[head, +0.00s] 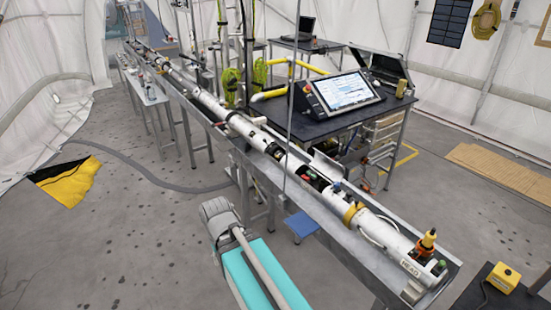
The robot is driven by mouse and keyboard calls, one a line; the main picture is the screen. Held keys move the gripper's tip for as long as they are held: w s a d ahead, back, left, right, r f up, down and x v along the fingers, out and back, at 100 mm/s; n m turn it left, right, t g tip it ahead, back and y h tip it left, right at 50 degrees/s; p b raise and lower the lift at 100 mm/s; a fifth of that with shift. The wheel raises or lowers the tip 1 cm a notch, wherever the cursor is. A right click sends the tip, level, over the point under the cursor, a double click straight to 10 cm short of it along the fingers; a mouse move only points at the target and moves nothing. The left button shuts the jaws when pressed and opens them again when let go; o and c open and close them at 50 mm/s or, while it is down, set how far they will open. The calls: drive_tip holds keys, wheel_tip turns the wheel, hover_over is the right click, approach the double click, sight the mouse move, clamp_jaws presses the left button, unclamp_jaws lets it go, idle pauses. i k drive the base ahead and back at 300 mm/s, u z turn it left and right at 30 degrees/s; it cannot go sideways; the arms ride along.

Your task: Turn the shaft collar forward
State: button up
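A long white tube assembly (240,126) lies in a narrow metal trough (335,240), running from the near right to the far left. Several rings and bands sit along it. A yellow ring (353,212) goes around the tube near its close end. Dark bands (315,179) and (274,151) sit further back. I cannot tell which of these is the shaft collar, or how it is turned. The near end has an orange-yellow fitting (427,243) standing up. My gripper is not visible; a grey and teal body at the bottom centre shows no fingers.
A black table (340,115) with a tilted screen (345,91) stands behind the trough. A yellow box (504,277) rests on a dark surface at the lower right. A grey hose (160,182) crosses the floor at left. A thin upright rod (291,95) stands before the tube.

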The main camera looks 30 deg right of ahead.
sight(279, 154)
drive_tip(key=z, duration=0.05)
drive_tip(key=i, duration=1)
